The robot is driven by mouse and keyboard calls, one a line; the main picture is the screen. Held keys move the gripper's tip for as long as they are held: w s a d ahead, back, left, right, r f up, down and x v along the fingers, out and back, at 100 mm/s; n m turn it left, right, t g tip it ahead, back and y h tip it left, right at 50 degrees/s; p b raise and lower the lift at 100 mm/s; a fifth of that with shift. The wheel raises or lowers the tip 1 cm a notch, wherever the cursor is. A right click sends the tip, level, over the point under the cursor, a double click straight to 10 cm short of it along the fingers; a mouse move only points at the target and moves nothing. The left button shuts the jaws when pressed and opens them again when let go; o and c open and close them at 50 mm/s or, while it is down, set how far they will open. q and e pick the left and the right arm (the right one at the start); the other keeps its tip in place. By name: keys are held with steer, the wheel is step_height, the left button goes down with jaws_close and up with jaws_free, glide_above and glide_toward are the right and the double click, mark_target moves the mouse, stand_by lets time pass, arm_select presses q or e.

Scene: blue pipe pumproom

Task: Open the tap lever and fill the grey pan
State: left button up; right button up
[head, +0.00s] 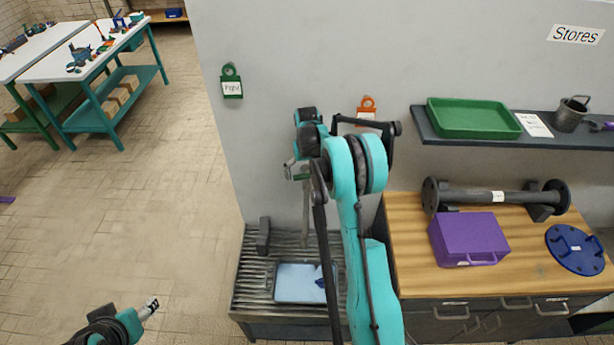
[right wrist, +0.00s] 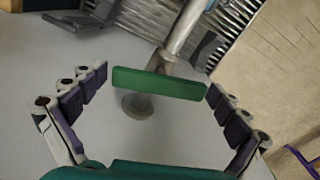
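The tap's green lever (right wrist: 158,84) lies crosswise between the spread fingers of my right gripper (right wrist: 160,85) in the right wrist view, with small gaps at both ends. The metal tap spout (right wrist: 186,28) runs away behind it. In the head view my right gripper (head: 293,168) is at the tap, and my arm hides part of it. The tap pipe (head: 305,215) points down towards the grey pan (head: 277,294), which lies on the slatted sink with a pale blue inside. I cannot tell whether that is water. My left gripper (head: 151,307) is low at the left, away from everything.
A wooden counter (head: 410,260) with a purple case (head: 468,238) and a dark flanged pipe (head: 495,197) stands at the right. A shelf above holds a green tray (head: 472,118). A green tag (head: 231,84) and an orange tag (head: 367,105) hang on the wall.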

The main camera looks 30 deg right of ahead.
mark_target(307, 175)
steer(key=c, duration=0.7)
steer(key=shift+f+m+b, duration=0.15)
steer(key=shift+m+b, duration=0.75)
steer(key=shift+m, duration=0.1)
steer(key=shift+c, duration=0.2)
steer(key=shift+m, duration=0.8)
steer(key=shift+r, duration=0.2)
steer(key=o, duration=1)
step_height(307, 175, up, 12)
